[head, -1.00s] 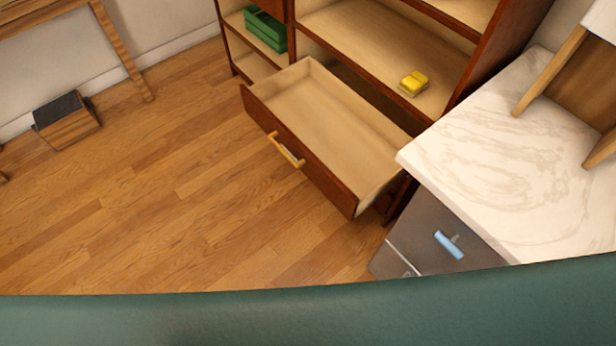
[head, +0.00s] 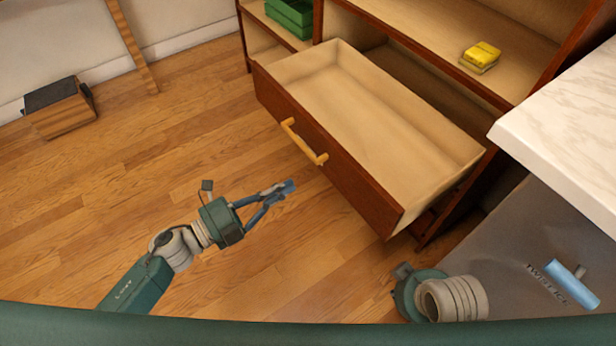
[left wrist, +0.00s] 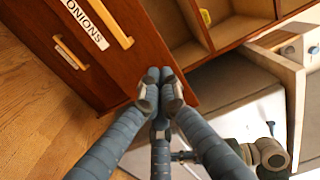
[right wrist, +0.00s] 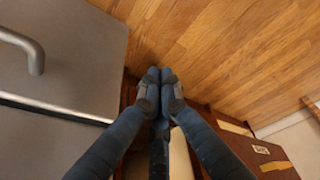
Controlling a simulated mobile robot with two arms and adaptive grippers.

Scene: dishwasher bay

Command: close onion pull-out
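The onion pull-out (head: 335,165) is a dark red-brown drawer with a pale, empty inside, standing well out of its cabinet. Its yellow bar handle (head: 304,142) is on the front. In the left wrist view the front carries an ONIONS label (left wrist: 83,22) beside a handle (left wrist: 100,22). My left gripper (head: 288,188) is shut and empty, in front of the drawer and apart from the handle; its fingertips (left wrist: 159,77) meet in the left wrist view. My right gripper's fingertips (right wrist: 160,77) also meet, empty. In the head view only its wrist shows, low right of the drawer.
A grey appliance with a blue handle (head: 572,285) stands at right, under a marble counter (head: 570,115). A yellow item (head: 481,55) and a green crate (head: 290,15) sit on the cabinet's shelves. A box (head: 60,108) lies at far left. The floor before the drawer is open.

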